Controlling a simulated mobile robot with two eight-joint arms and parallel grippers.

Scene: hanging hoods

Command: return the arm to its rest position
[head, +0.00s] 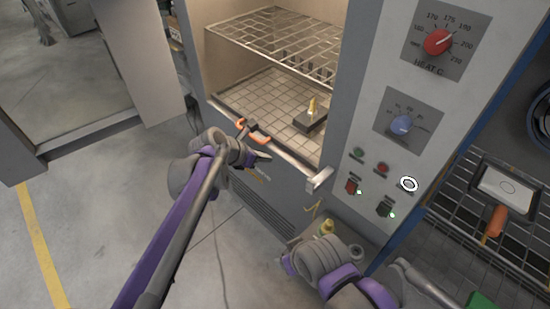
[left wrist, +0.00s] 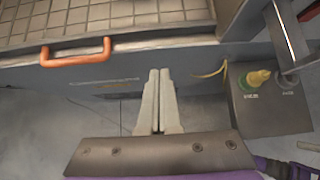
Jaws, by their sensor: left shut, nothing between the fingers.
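My left arm comes in from the lower left in the head view, in front of the open oven (head: 190,60). Its gripper (head: 262,166) is just below the oven's front edge, near an orange handle (head: 260,137). In the left wrist view the two pale fingers (left wrist: 158,92) are together with nothing between them. They point toward the oven front, and the orange handle (left wrist: 76,53) is up and to the left, apart from them. Part of my right arm (head: 340,275) shows at the bottom of the head view; I cannot make out its gripper.
Inside the oven are a wire rack (head: 275,35) and a dark block (head: 311,120) with a yellow top. A control panel (head: 410,110) stands to the right. A grey box with a yellow fitting (left wrist: 258,78) is right of the fingers. Open floor (head: 90,220) lies left.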

